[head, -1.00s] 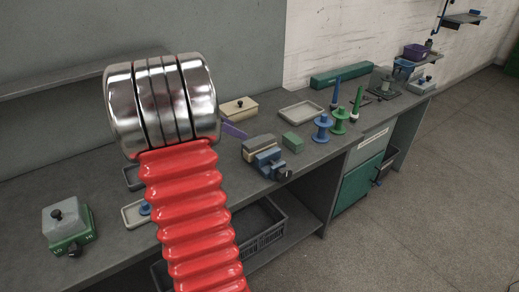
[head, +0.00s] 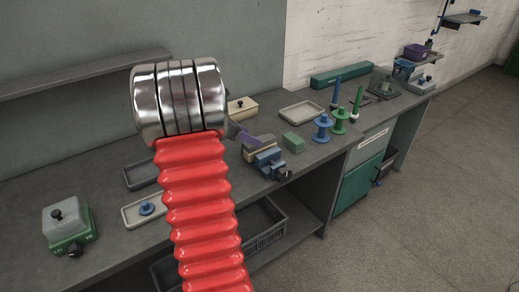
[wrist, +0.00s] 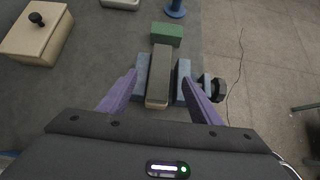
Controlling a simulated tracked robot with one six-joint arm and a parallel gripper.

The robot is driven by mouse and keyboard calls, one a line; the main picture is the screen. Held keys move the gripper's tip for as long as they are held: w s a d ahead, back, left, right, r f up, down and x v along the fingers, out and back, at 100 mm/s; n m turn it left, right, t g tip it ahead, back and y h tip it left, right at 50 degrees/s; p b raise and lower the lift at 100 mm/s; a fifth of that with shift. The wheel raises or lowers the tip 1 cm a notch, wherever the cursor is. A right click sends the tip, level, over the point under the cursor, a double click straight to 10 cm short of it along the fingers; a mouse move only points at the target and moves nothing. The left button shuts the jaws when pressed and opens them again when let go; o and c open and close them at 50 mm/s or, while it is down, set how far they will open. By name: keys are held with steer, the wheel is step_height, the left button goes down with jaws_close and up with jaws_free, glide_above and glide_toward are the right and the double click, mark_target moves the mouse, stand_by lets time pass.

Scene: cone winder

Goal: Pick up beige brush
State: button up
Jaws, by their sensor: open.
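A long block with a grey-brown top and a beige lower edge, which looks like the beige brush (wrist: 160,75), sits between the blue jaws of a bench vise (wrist: 183,80). My gripper (wrist: 159,80) is open, with one purple finger on each side of the brush in the wrist view. I cannot tell the height gap between fingers and brush. In the head view my red and chrome arm hides most of the gripper; a purple finger shows beside the brush.
A green block (head: 292,143) sits just beyond the brush. A beige lidded box (head: 243,109) and a pale tray (head: 301,111) stand behind. Blue (head: 322,128) and green (head: 339,121) spools are to the right. The bench's front edge is close to the vise.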

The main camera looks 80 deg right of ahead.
steer(key=x, duration=0.4)
steer(key=shift+s+d+f, duration=0.1)
steer(key=shift+s+f, duration=0.05)
stand_by(0.4)
steer(key=c, duration=1.2)
